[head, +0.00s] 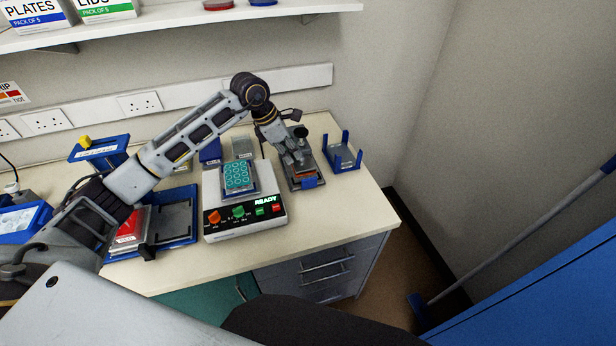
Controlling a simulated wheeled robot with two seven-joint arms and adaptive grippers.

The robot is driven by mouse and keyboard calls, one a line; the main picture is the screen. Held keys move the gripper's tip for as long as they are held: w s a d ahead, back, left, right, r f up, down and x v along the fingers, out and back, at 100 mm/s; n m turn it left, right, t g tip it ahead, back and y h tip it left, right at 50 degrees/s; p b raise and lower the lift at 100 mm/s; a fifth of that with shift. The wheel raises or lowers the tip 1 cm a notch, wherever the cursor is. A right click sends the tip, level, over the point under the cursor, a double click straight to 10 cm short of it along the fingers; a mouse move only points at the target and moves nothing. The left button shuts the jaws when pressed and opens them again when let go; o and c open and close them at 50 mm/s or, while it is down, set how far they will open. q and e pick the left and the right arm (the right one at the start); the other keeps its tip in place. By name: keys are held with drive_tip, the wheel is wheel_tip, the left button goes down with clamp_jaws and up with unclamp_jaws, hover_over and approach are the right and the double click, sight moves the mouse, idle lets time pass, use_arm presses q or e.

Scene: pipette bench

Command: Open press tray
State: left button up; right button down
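A small grey press-like unit (316,170) stands on the bench to the right of the white machine. It has a blue tab (310,183) at its front and an orange-brown strip above the tab. I take it to be the press with its tray, but I cannot tell how far any tray is out. My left gripper (298,161) reaches down over this unit from behind and hides much of it. Its fingers are small and blend with the grey parts, so contact and opening are unclear. My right gripper is out of view.
The white machine (272,214) shows "READY" and carries a teal well plate (238,176). A blue holder (344,157) with upright posts stands at right. A blue tray (180,236) lies left, partly under my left arm. The bench's front right is clear; a shelf (180,30) hangs above.

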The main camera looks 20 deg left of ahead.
sight(309, 179)
use_arm(q)
drive_tip(key=shift+b+x, duration=2.95)
drive_tip(key=shift+x, duration=4.05)
clamp_jaws()
